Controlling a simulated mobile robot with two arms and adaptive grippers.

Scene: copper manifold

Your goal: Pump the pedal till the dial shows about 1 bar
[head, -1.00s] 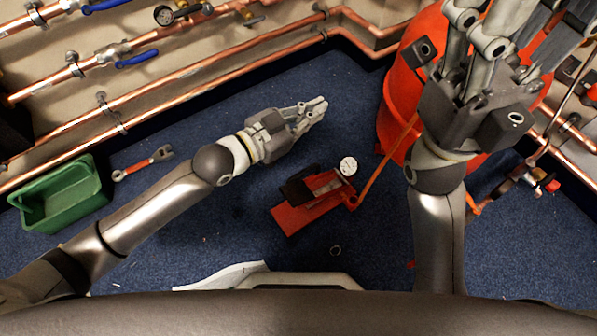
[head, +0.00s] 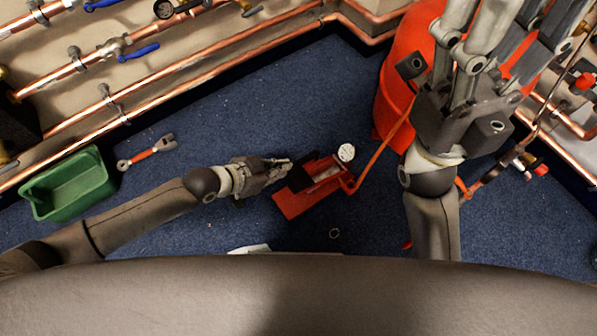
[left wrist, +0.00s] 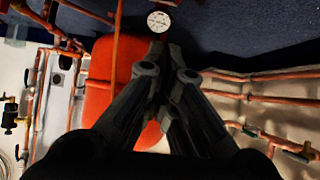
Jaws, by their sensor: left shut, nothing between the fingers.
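The red foot pump (head: 303,198) lies on the blue carpet in the middle of the head view, with a dark pedal (head: 299,179) on it. Its round white dial (head: 346,152) sits at the far right end; the reading is too small to tell. The dial also shows at the top of the left wrist view (left wrist: 159,21). My left gripper (head: 286,164) is shut and empty, its tips close to the pedal's left end; I cannot tell whether they touch. My right gripper (head: 500,40) is raised at the upper right, fingers spread and apart.
An orange hose runs from the pump to a red tank (head: 398,85), partly hidden behind my right arm. A green bin (head: 68,185) and a red-handled wrench (head: 147,151) lie at left. Copper pipes line the walls.

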